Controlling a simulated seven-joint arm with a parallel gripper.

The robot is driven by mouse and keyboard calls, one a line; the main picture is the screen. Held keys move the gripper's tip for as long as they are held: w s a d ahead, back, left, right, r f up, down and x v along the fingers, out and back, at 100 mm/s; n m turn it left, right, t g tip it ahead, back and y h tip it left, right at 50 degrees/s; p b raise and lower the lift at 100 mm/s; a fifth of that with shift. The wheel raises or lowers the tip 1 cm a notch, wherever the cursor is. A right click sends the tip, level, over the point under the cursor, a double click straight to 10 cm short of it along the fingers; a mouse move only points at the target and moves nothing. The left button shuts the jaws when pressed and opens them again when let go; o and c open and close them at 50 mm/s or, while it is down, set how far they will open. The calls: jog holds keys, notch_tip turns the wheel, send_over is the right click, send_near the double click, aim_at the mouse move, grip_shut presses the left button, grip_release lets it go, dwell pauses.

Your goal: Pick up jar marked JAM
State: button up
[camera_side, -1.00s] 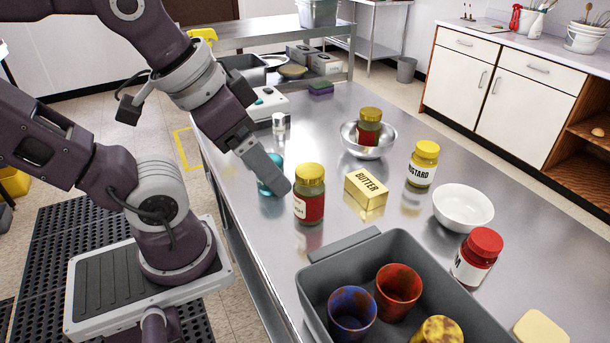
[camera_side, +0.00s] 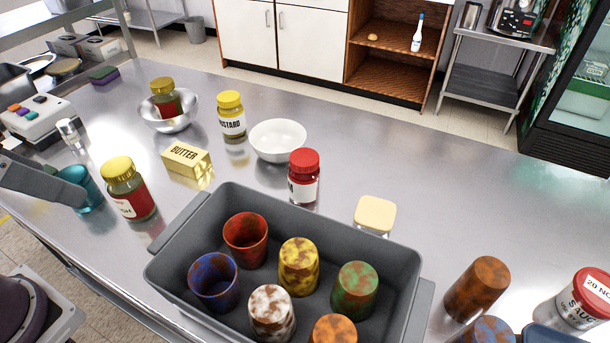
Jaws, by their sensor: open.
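The red-lidded jar (camera_side: 303,178) stands upright just behind the grey bin; its white label is turned partly away, so I cannot read JAM on it. A gold-lidded jar (camera_side: 129,190) with red and green on it stands upright left of the bin, its label only partly legible. Another gold-lidded jar (camera_side: 165,98) is in a metal bowl (camera_side: 181,122), with no readable label. The yellow-lidded jar (camera_side: 231,116) reads as mustard. My gripper (camera_side: 82,198) is open at the left edge, beside a teal cup (camera_side: 84,183) and left of the nearer gold-lidded jar, apart from the red-lidded one.
The grey bin (camera_side: 185,225) holds several stained cups. A butter box (camera_side: 186,158), a white bowl (camera_side: 278,139) and a pale yellow block (camera_side: 375,215) surround the red-lidded jar. More cups and a sauce jar (camera_side: 585,300) stand at lower right. The counter's right rear is clear.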

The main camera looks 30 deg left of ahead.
jog(key=shift+o, duration=1.2)
